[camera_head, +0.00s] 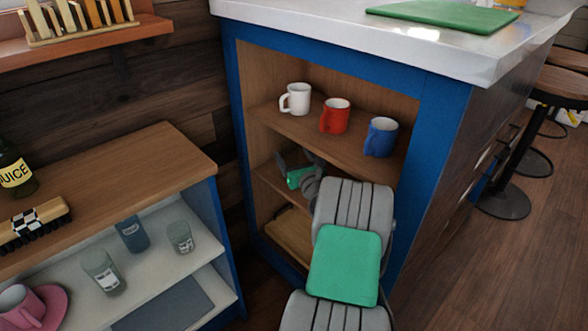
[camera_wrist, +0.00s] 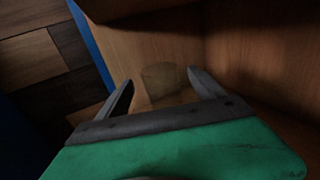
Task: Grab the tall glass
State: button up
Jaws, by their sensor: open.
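My gripper (camera_head: 293,160) reaches into the middle level of the blue cabinet, below the mugs. It also shows in the wrist view (camera_wrist: 158,82), open. A faint, see-through shape (camera_wrist: 162,80), perhaps a glass, lies ahead of and between the fingers; it does not look gripped, and its height is unclear. In the head view my arm hides much of that level. On the white shelf at left stand a clear glass (camera_head: 104,273), a shorter clear glass (camera_head: 180,238) and a dark blue glass (camera_head: 132,234).
The blue cabinet (camera_head: 240,140) has side walls and shelves close around my gripper. Above stand a white mug (camera_head: 297,99), a red mug (camera_head: 335,117) and a blue mug (camera_head: 381,138). A wooden board (camera_head: 290,236) lies below. Stools (camera_head: 505,195) stand at right.

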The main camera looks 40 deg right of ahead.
aim_at(287, 146)
jog(key=b+x, duration=0.1)
jog(key=x, duration=0.1)
jog(key=b+x, duration=0.2)
jog(key=x, duration=0.1)
jog(key=shift+w+d+f, duration=0.1)
jog(key=shift+w+f, duration=0.25)
jog(key=shift+w+d+r, duration=0.15)
jog(key=shift+w+r, duration=0.05)
jog(key=shift+w, duration=0.15)
grip_shut()
dwell(0.3)
